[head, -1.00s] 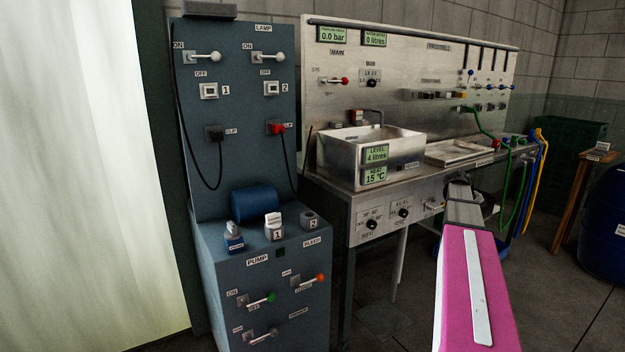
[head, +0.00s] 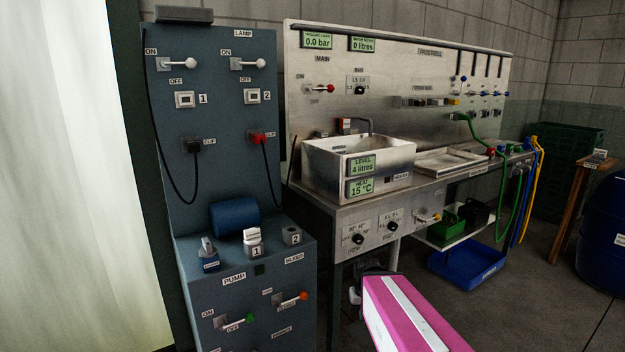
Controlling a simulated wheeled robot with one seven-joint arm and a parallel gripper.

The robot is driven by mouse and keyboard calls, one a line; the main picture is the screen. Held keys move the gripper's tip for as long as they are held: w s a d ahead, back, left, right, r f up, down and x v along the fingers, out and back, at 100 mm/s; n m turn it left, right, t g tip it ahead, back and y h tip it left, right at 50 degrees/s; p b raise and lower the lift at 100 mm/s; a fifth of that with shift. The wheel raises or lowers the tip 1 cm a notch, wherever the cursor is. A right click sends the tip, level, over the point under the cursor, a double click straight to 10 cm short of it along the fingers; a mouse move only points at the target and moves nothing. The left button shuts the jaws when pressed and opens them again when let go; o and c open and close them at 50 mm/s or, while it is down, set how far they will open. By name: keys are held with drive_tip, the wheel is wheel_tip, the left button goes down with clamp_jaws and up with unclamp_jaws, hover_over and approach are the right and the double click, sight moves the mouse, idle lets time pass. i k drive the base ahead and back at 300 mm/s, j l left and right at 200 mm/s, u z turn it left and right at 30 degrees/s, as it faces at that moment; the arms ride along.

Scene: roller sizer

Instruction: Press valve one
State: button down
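On the sloped top of the blue-grey pump cabinet (head: 245,285), a white piece (head: 252,236) stands upright behind a label marked 1. Which part is valve one is not spelled out in a label I can read. My pink arm link comes in from the lower right. My gripper (head: 356,290) shows only in part past its far end, right of the cabinet and below the steel bench. Its fingers are mostly hidden, and it is apart from the marked pieces.
Levers (head: 236,322) stick out of the cabinet front. The steel bench with its sink (head: 325,165) stands to the right. A blue tray (head: 468,267) lies under it.

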sight(463, 79)
drive_tip(key=i+l+z, duration=0.25)
drive_tip(key=i+l, duration=0.45)
drive_tip(key=l, duration=0.3)
drive_tip(key=i+l+z, duration=0.25)
drive_tip(key=i+l, duration=0.55)
drive_tip(key=k, duration=0.4)
